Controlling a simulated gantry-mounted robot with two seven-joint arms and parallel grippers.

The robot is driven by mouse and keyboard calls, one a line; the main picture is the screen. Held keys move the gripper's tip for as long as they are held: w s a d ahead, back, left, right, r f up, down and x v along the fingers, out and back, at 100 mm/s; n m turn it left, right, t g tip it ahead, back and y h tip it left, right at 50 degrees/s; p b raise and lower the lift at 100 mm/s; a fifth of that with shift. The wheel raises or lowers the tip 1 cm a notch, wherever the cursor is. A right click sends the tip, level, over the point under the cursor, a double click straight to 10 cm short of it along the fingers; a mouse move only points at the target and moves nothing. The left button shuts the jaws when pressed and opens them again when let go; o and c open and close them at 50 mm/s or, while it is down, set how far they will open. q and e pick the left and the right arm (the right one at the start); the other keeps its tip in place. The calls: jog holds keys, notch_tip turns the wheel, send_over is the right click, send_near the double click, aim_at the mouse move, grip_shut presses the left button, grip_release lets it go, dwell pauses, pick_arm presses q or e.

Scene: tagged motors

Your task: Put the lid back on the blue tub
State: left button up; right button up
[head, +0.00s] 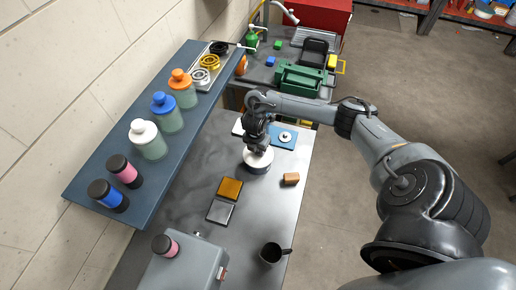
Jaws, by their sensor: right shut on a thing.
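A round white lid (257,157) is at the middle of the grey worktop, under my right gripper (257,147). The gripper points down and is shut on the lid, its fingers partly hidden by the wrist. A dark rounded side, seemingly the tub (257,171), shows just below the lid's near edge. I cannot tell whether the lid rests on it or is slightly above, and its blue colour is not clear. My left gripper is out of view.
A blue mat (279,143) with a small round white part lies behind right. A brown block (291,179), orange and grey square pads (230,188) and a dark mug (271,252) are nearer. A raised shelf (95,179) with several bottles runs along the left.

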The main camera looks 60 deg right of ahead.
dwell(0.8)
dwell(0.5)
jog(key=shift+p, duration=0.45)
dwell(0.4)
jog(key=shift+f, duration=0.1)
dwell(0.6)
jog(key=shift+p, duration=0.3)
dwell(0.4)
jog(key=o, duration=1.6)
